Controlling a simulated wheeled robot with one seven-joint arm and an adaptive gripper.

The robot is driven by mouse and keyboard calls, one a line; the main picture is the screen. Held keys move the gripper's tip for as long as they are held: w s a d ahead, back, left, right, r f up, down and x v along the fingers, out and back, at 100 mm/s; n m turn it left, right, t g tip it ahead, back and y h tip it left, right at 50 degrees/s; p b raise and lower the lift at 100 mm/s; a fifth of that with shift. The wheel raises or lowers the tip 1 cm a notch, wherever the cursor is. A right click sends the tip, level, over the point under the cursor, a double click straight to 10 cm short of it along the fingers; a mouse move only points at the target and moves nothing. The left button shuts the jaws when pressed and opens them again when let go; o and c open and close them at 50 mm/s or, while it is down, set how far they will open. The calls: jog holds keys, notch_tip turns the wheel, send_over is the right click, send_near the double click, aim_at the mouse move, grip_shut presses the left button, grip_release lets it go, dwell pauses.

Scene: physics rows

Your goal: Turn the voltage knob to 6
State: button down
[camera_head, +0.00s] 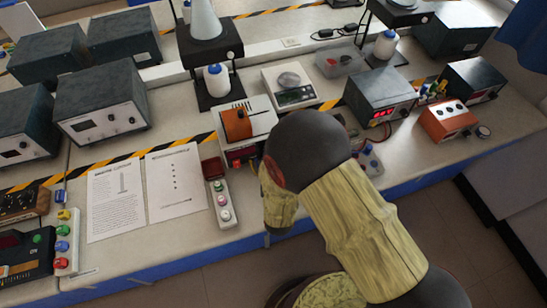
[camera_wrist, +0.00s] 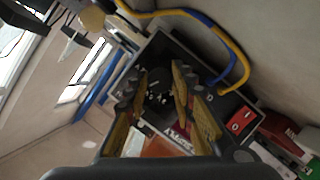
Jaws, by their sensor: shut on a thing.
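The wrist view shows a dark instrument box (camera_wrist: 204,78) with a dark, round knob-like part (camera_wrist: 160,98) on its face, between my fingers. My gripper (camera_wrist: 160,84) has its two yellow-and-grey fingers on either side of this part and is shut on it. The number or mark the knob points to is too small to read. In the head view my arm covers the gripper and the knob.
In the head view, a white unit with an orange meter (camera_head: 237,124), a button strip (camera_head: 222,199) and a red-display supply (camera_head: 382,96) stand around my arm.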

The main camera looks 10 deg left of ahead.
jog(key=n+t, duration=0.1)
jog(key=n+t+h+b, duration=0.1)
jog(key=n, duration=0.1)
jog(key=shift+a+n, duration=0.2)
jog(key=shift+n, duration=0.1)
dwell(0.4)
jog(key=c, duration=1.5)
grip_release()
jog(key=shift+f, duration=0.1)
jog(key=shift+s, duration=0.1)
jog(key=v, duration=1.2)
